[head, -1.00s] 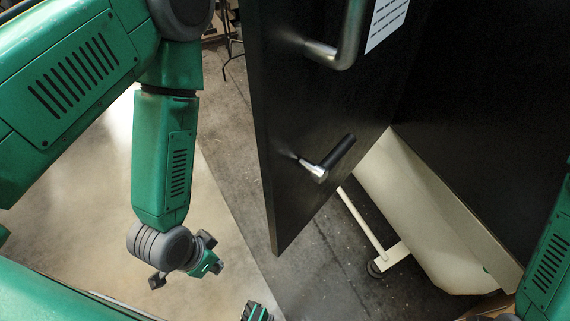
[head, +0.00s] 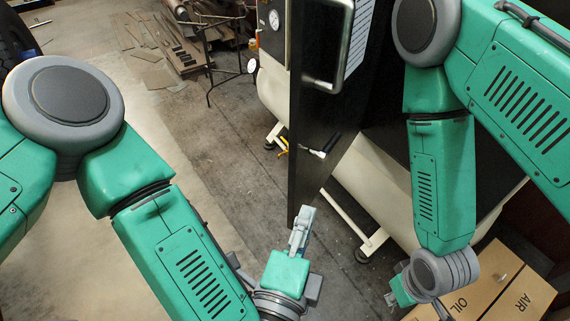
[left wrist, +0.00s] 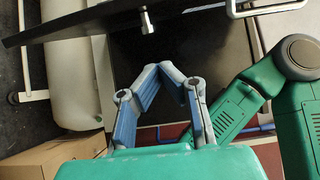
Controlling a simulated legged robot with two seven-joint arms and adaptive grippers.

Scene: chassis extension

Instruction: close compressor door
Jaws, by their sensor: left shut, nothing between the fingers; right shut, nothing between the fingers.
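The black compressor door (head: 318,120) stands open and is seen nearly edge-on in the head view. It carries a metal pull handle (head: 345,55) and a lower lever handle (head: 322,152). In the left wrist view the door (left wrist: 75,24) crosses the top as a dark slanting strip, with the lever (left wrist: 147,20) on it. My left gripper (head: 303,220) is shut and empty at the door's lower edge. In the left wrist view its fingertips (left wrist: 172,72) appear below the door; contact is unclear. My right gripper (head: 397,296) is shut and empty at the lower right, partly hidden.
The compressor's cream lower body (head: 385,185) stands on a wheeled frame behind the door. A gauge (head: 275,20) shows left of the door. Cardboard boxes (head: 500,285) stand at the lower right, near my right arm. The floor at left is open, with scrap (head: 165,45) farther back.

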